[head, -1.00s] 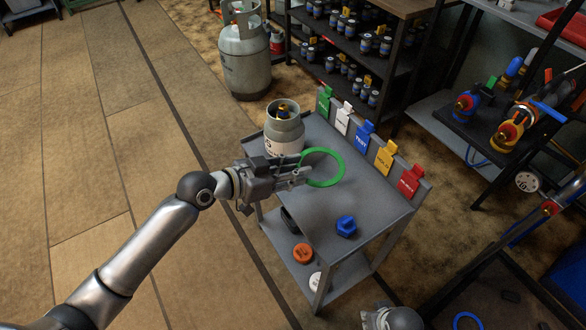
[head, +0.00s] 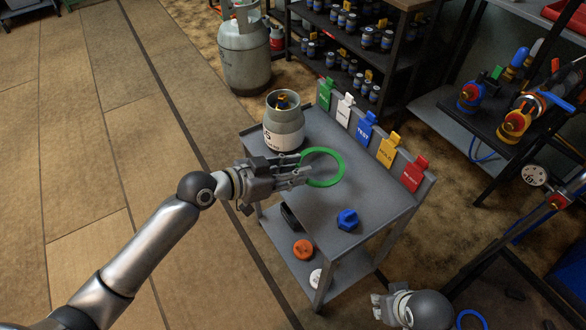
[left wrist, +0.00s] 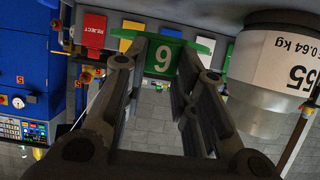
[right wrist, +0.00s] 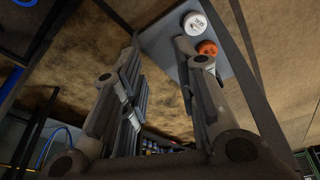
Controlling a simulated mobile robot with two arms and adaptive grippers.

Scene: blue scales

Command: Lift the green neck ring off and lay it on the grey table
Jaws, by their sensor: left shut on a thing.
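The green neck ring (head: 341,166) is between the fingers of my left gripper (head: 304,173), which is shut on its near-left side. The ring is over the grey table (head: 306,203), beside and clear of the grey gas cylinder (head: 284,128). I cannot tell how high it is above the top. In the left wrist view the ring's green tab with a number (left wrist: 162,60) sits between the fingers, with the cylinder (left wrist: 265,75) close at the right. My right gripper (head: 380,305) is low at the front, beside the table; the right wrist view shows its fingers (right wrist: 160,60) apart and empty.
A blue knob-like part (head: 347,220) lies on the table's front part. Coloured tags, including a red one (head: 415,173), stand along the back edge. An orange disc (head: 302,250) and a white disc (head: 317,278) are on the lower shelf. The table's middle is clear.

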